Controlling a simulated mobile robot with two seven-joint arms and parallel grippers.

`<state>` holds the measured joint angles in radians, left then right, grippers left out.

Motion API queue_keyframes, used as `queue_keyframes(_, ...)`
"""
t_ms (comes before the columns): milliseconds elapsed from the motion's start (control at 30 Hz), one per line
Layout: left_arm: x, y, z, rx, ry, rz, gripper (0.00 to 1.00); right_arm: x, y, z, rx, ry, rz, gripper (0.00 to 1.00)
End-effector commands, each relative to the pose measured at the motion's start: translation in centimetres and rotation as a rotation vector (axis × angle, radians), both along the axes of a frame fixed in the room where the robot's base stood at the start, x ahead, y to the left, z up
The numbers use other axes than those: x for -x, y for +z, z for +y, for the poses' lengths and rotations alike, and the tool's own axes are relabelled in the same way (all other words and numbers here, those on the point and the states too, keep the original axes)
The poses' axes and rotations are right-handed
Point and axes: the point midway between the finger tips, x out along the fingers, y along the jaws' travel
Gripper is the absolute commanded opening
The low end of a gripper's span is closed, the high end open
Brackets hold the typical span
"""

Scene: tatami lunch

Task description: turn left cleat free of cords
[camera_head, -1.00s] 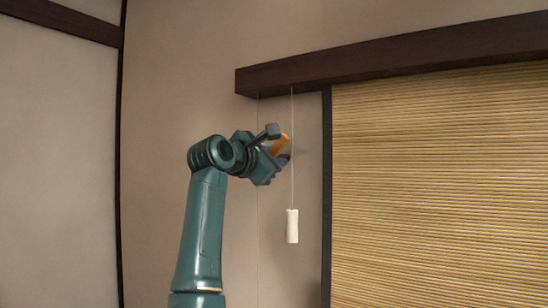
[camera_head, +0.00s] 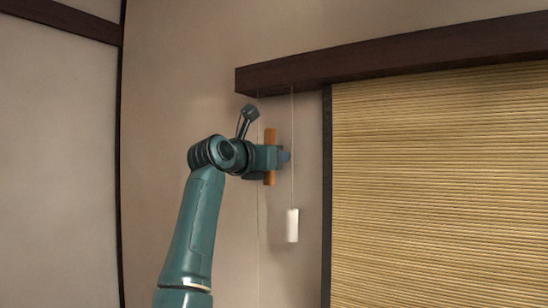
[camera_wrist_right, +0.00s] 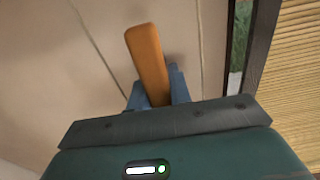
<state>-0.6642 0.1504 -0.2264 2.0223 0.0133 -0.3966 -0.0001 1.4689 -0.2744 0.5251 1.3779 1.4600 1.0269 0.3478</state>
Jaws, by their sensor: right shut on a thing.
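The left cleat (camera_head: 270,140) is an orange-brown wooden bar on the beige wall, standing upright in the head view. My right gripper (camera_head: 281,156) is shut on its middle. In the right wrist view the cleat (camera_wrist_right: 147,55) sits between the blue fingertips of the gripper (camera_wrist_right: 155,90). One thin cord (camera_head: 258,230) hangs just left of the cleat. Another cord (camera_head: 292,120) hangs right of it and ends in a white cylindrical pull (camera_head: 292,226). One cord (camera_wrist_right: 97,40) shows left of the cleat in the wrist view, apart from it. My left gripper is not in view.
A dark wooden rail (camera_head: 390,57) runs above the cords. A woven bamboo blind (camera_head: 440,180) hangs on the right beside a dark post (camera_head: 326,200). The wall (camera_head: 180,90) left of my arm is clear.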

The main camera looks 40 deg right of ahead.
Motion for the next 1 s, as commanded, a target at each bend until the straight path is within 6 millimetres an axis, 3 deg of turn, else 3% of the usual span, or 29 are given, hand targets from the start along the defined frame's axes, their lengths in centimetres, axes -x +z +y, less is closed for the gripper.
queue_keyframes(600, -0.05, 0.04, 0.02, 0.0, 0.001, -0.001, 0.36, -0.03, -0.24, 0.0, 0.009, -0.001, 0.048, 0.0)
queue_keyframes(633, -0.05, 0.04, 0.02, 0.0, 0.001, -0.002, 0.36, -0.03, -0.24, 0.0, 0.009, -0.001, 0.048, 0.21)
queue_keyframes(900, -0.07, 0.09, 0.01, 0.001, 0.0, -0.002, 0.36, -0.01, -0.11, 0.0, 0.011, -0.001, 0.044, 0.42)
queue_keyframes(1000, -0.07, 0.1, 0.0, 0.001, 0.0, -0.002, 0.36, 0.0, -0.07, 0.0, 0.01, -0.001, 0.043, 0.42)
